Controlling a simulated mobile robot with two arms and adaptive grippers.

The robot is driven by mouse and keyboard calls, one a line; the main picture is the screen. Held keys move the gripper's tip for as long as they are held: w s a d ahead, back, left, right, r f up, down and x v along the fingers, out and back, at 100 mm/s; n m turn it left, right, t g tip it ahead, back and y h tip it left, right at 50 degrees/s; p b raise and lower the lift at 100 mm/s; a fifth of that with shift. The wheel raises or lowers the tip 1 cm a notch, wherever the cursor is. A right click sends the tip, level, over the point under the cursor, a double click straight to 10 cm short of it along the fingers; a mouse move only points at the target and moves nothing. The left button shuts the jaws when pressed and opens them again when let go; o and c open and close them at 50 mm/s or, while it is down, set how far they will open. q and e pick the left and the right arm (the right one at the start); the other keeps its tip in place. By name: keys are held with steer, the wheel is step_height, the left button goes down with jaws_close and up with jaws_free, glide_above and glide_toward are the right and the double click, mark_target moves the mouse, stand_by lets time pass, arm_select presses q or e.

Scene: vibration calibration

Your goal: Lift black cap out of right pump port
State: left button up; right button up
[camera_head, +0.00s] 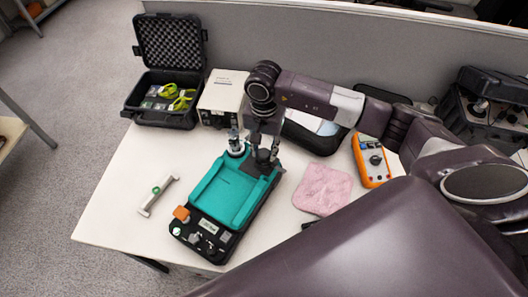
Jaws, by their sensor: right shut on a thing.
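The pump (227,198) is a teal-topped device with a black base, lying on the white table. Two port fittings stand at its far end; the left one (237,150) has a pale ring. My right gripper (263,154) reaches down from above over the right port at the pump's far right corner. It is shut on the black cap, which is small and dark and mostly hidden by the fingers. I cannot tell whether the cap still sits in the port or is clear of it. My left gripper is not in view.
A white box (222,92) and an open black case (165,112) stand behind the pump. A pink cloth (323,190) and an orange meter (372,168) lie to the right. A white handle-like part (157,196) lies left on clear table. A grey partition (330,45) stands behind.

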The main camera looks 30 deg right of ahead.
step_height(320, 180, up, 18)
steer(key=b, duration=0.4)
step_height(320, 180, up, 6)
steer(key=f+p, duration=0.1)
steer(key=p, duration=0.2)
glide_above(264, 153)
steer(key=shift+r, duration=0.25)
steer(key=shift+f, duration=0.1)
